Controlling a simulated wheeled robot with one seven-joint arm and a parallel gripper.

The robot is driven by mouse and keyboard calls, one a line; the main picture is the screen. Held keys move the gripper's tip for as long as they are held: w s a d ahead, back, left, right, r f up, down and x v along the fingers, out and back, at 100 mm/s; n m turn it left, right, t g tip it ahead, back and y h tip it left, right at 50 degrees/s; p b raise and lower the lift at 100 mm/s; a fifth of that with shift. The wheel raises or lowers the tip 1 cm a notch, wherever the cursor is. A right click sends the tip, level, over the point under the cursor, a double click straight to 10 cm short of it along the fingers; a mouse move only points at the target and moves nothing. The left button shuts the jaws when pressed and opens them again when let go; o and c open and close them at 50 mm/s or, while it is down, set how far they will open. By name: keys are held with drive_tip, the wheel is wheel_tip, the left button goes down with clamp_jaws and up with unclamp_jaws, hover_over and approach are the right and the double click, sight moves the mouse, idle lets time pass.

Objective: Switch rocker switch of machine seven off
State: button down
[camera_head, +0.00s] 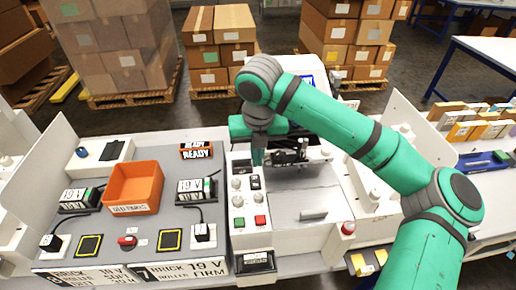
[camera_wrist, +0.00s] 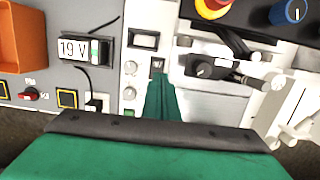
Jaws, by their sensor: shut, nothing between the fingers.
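The pen plotter (camera_head: 290,215) has a white control panel on its left side. A small black rocker switch (camera_head: 255,182) sits at the top of that panel, right of a white knob (camera_head: 236,183). In the wrist view the rocker switch (camera_wrist: 157,64) shows just beyond my fingertips; which way it is tipped is too small to tell. My green gripper (camera_head: 257,158) is shut and empty, pointing down above the switch's far side. In the wrist view my gripper (camera_wrist: 160,78) is close to the switch; whether it touches cannot be told.
A green button (camera_head: 239,222) and a red button (camera_head: 260,220) lie on the panel below the switch. An orange bin (camera_head: 133,187) and a 19 V power unit (camera_head: 196,192) stand to the left. The plotter's carriage (camera_head: 290,152) is close to the right of my gripper.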

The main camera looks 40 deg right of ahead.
sight(257, 178)
drive_tip(key=f, duration=0.4)
drive_tip(key=w+f, duration=0.1)
drive_tip(key=f, duration=0.2)
drive_tip(key=shift+d+f, duration=0.1)
drive_tip(key=shift+d, duration=0.2)
drive_tip(key=shift+f, duration=0.3)
drive_tip(key=shift+s+a, duration=0.4)
drive_tip(key=shift+s, duration=0.25)
drive_tip(key=shift+r, duration=0.2)
drive_tip(key=shift+r, duration=0.35)
wheel_tip(257, 178, up, 13)
drive_tip(key=s+a, duration=0.1)
drive_tip(key=shift+s, duration=0.4)
